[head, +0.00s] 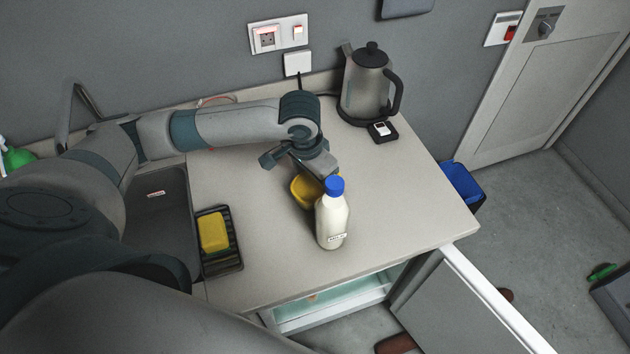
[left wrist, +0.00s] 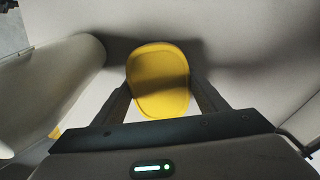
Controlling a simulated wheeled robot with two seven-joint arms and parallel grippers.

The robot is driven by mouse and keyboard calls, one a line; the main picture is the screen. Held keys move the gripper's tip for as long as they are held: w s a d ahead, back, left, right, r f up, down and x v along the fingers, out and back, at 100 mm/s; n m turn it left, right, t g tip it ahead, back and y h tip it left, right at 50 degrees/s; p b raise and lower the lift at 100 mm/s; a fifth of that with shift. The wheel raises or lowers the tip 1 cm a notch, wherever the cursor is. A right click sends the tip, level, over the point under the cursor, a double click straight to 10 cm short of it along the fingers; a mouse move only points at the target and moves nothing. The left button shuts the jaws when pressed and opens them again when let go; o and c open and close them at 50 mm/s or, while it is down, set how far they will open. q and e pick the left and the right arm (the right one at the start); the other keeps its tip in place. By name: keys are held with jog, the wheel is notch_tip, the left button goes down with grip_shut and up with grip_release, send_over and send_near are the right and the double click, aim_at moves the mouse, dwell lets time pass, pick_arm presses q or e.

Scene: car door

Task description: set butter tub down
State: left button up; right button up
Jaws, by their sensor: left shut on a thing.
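The yellow butter tub (head: 303,193) is at the counter's middle, just behind and left of the milk bottle, partly hidden by my left gripper and the bottle. My left gripper (head: 312,176) reaches down over it and is shut on it. In the left wrist view, the tub (left wrist: 158,78) sits between the two dark fingers of the left gripper (left wrist: 165,100), its yellow lid facing the camera. The tub is at or very near the counter top; I cannot tell whether it touches. My right gripper is not in view.
A white milk bottle with a blue cap (head: 332,222) stands close beside the tub. A kettle (head: 368,85) stands at the back. A yellow sponge (head: 213,232) lies in a black tray (head: 222,264) left. The counter (head: 400,190) is clear to the right. A door (head: 455,305) stands open below.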

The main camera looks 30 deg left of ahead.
aim_at(310, 185)
pick_arm(q)
jog(key=shift+f, duration=0.1)
jog(key=o, duration=1.3)
jog(key=shift+c, duration=0.2)
jog(key=shift+r, duration=0.8)
notch_tip(310, 185, up, 11)
jog(key=s+b, duration=0.1)
jog(key=b, duration=0.1)
jog(key=shift+s+a+f, duration=0.2)
jog(key=shift+s+a, duration=0.1)
jog(key=shift+s, duration=0.05)
jog(key=shift+c, duration=0.3)
